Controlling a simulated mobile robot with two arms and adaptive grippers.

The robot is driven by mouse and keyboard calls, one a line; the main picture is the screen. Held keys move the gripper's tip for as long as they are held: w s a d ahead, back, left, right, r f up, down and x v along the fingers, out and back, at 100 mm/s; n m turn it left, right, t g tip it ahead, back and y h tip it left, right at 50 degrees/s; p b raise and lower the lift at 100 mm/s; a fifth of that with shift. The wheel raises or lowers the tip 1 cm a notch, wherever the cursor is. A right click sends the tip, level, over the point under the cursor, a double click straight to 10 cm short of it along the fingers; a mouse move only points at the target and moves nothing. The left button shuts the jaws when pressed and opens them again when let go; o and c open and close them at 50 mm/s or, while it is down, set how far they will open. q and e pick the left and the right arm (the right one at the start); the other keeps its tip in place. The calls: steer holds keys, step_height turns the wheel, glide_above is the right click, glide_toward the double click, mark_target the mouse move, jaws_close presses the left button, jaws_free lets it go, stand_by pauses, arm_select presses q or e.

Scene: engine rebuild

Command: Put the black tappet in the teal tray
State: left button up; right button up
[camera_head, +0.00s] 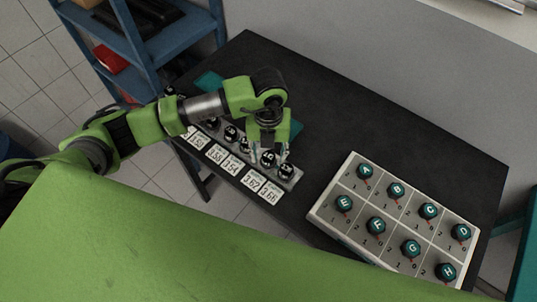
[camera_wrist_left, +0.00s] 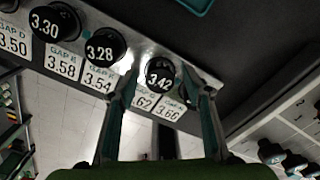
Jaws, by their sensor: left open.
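Several black tappets with white numbers stand in a row on a metal rack. In the left wrist view, the tappet marked 3.42 (camera_wrist_left: 160,72) is at the rack's right end, with tappets 3.28 (camera_wrist_left: 104,46) and 3.30 (camera_wrist_left: 53,22) to its left. My left gripper (camera_wrist_left: 164,88) is open, its fingers on either side of tappet 3.42; contact is unclear. In the head view, the left gripper (camera_head: 270,152) is over the rack's near end. The teal tray (camera_head: 208,80) lies behind the rack, partly hidden by my arm; its edge shows in the wrist view (camera_wrist_left: 197,5). My right gripper is not in view.
Number cards (camera_head: 253,181) line the rack's front. A light box (camera_head: 336,217) with several teal-topped, lettered pieces stands at the right of the black table (camera_head: 400,130). A blue shelf (camera_head: 190,45) is behind at the left. The table's back middle is clear.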

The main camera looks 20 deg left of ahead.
arm_select(q)
jaws_close()
